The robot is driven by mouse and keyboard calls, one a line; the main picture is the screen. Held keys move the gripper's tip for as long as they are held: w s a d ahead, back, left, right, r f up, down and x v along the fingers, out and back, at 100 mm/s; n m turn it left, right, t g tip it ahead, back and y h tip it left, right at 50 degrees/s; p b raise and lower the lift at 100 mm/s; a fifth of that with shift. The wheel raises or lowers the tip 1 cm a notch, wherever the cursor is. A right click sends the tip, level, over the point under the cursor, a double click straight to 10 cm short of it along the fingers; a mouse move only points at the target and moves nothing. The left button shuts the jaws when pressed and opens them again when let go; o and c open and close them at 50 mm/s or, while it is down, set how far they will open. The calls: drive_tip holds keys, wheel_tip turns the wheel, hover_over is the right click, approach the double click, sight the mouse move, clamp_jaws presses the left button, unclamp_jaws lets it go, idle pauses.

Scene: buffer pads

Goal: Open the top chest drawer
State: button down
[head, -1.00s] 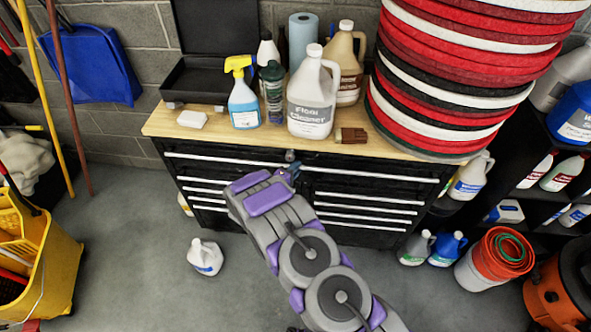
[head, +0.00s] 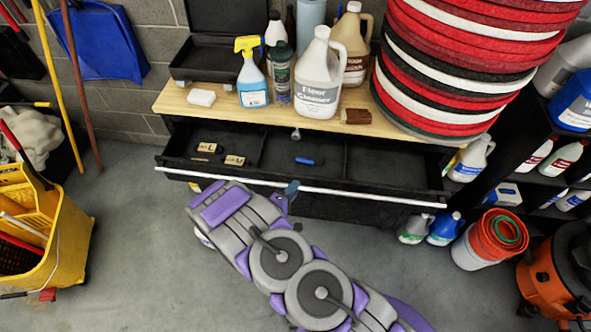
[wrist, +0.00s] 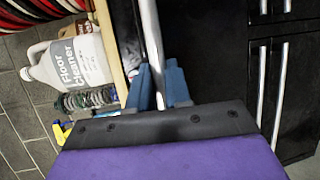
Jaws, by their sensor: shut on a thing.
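The black chest with a wooden top (head: 210,115) stands against the wall. Its top drawer (head: 335,197) is pulled well out, and I see into its divided inside. The drawer's long silver handle bar (head: 380,195) runs along its front edge. In the drawer lie small blocks marked L (head: 207,147) and M (head: 234,160) and a blue item (head: 305,161). My gripper (head: 291,190) is at the middle of the handle bar. In the wrist view its blue fingers (wrist: 160,85) are shut on the silver bar (wrist: 152,35).
On the chest top stand a floor cleaner jug (head: 317,80), a blue spray bottle (head: 252,80) and a tall stack of red, white and black pads (head: 450,75). A yellow mop bucket (head: 60,235) is at left, an orange vacuum (head: 555,255) at right.

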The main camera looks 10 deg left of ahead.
drive_tip(key=s, duration=0.9)
drive_tip(key=shift+f, duration=0.15)
drive_tip(key=shift+s, duration=0.1)
drive_tip(key=c, duration=1.4)
unclamp_jaws()
drive_tip(key=shift+o, duration=0.2)
drive_tip(key=shift+d, duration=0.1)
